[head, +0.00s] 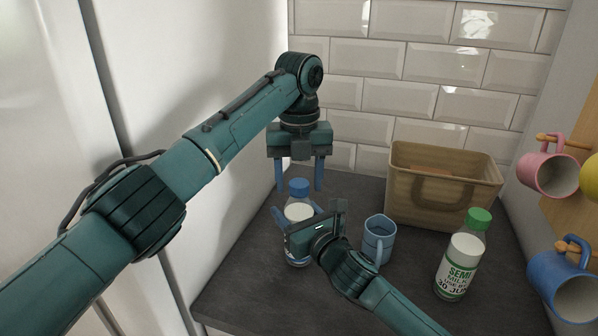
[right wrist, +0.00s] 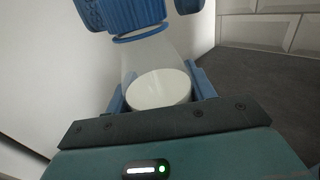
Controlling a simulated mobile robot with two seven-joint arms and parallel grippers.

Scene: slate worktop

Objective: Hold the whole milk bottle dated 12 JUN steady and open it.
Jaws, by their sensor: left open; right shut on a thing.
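A clear bottle with a white label and blue cap (head: 299,187) stands upright on the worktop. Its label text and date cannot be read. My right gripper (head: 298,214) is shut on this blue-capped bottle around its body and hides part of the label. My left gripper (head: 299,180) points down from above and is open. Its fingers are on either side of the cap, seemingly apart from it.
A green-capped bottle (head: 461,256) labelled "SEMI" milk, dated 30 JUN, stands at right. A blue mug (head: 378,240) is just right of my right gripper. A tan crate (head: 445,217) is behind. Pink (head: 546,175) and blue (head: 562,288) mugs hang on pegs at right. A white wall is at left.

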